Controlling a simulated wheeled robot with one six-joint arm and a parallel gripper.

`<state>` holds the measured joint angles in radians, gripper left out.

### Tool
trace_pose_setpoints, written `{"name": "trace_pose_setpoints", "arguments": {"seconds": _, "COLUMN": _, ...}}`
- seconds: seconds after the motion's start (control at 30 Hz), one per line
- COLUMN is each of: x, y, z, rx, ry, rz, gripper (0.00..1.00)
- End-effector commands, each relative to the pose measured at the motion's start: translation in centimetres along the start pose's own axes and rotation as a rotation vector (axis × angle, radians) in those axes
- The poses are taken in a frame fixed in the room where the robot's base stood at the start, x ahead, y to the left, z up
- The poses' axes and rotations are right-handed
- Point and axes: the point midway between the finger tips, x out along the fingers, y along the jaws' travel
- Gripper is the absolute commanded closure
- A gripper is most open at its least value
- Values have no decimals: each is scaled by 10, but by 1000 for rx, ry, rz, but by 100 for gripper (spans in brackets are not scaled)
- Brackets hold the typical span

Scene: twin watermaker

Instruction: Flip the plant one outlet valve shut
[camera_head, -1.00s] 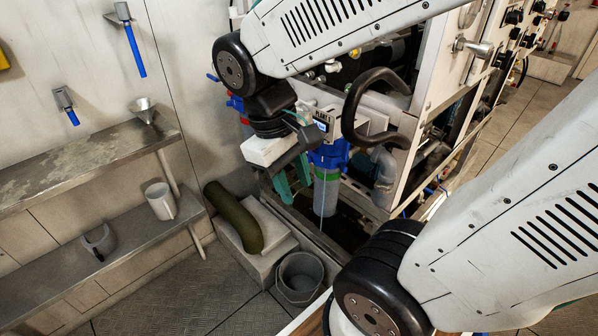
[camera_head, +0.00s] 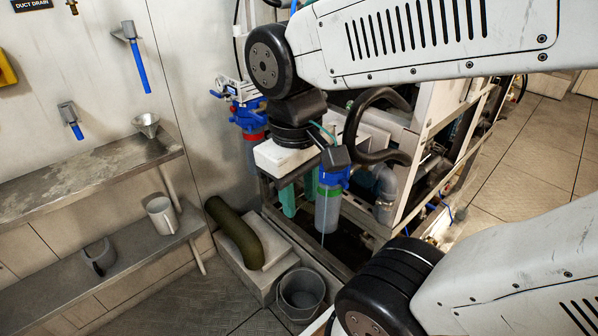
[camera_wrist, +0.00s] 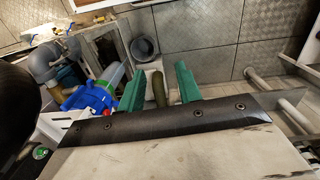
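Two valves with blue lever handles are on the left wall in the head view: an upper one (camera_head: 137,62) and a lower one (camera_head: 71,122). Both handles hang down, slightly tilted. I cannot tell which valve, if any, is plant one's outlet. My gripper (camera_head: 298,196) points down beside the watermaker frame, well right of those valves and near the blue-topped filter housing (camera_head: 328,208). Its teal fingers stand apart with nothing held between them. In the wrist view my gripper (camera_wrist: 160,88) is likewise open, and a blue filter head (camera_wrist: 92,97) shows left of it.
A metal shelf (camera_head: 88,178) with a funnel (camera_head: 146,124) runs along the left wall. A lower shelf carries a mug (camera_head: 161,216). A green hose (camera_head: 234,230) and grey bucket (camera_head: 301,291) are on the floor side. A black curved hose (camera_head: 378,155) stands close right of my gripper.

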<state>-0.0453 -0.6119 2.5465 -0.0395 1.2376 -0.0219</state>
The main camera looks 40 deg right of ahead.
Motion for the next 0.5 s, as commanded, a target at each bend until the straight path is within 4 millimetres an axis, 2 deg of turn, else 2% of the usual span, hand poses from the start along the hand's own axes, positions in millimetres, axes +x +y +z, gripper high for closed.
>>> {"name": "trace_pose_setpoints", "arguments": {"seconds": 0.17, "x": 23, "y": -1, "z": -13, "rx": -49, "ry": -133, "rz": 27, "gripper": 65}}
{"name": "trace_pose_setpoints", "arguments": {"seconds": 0.27, "x": 38, "y": 11, "z": -25, "rx": -127, "ry": -246, "rz": 110, "gripper": 65}}
{"name": "trace_pose_setpoints", "arguments": {"seconds": 0.5, "x": 64, "y": 57, "z": -60, "rx": -453, "ry": -553, "rz": 379, "gripper": 65}}
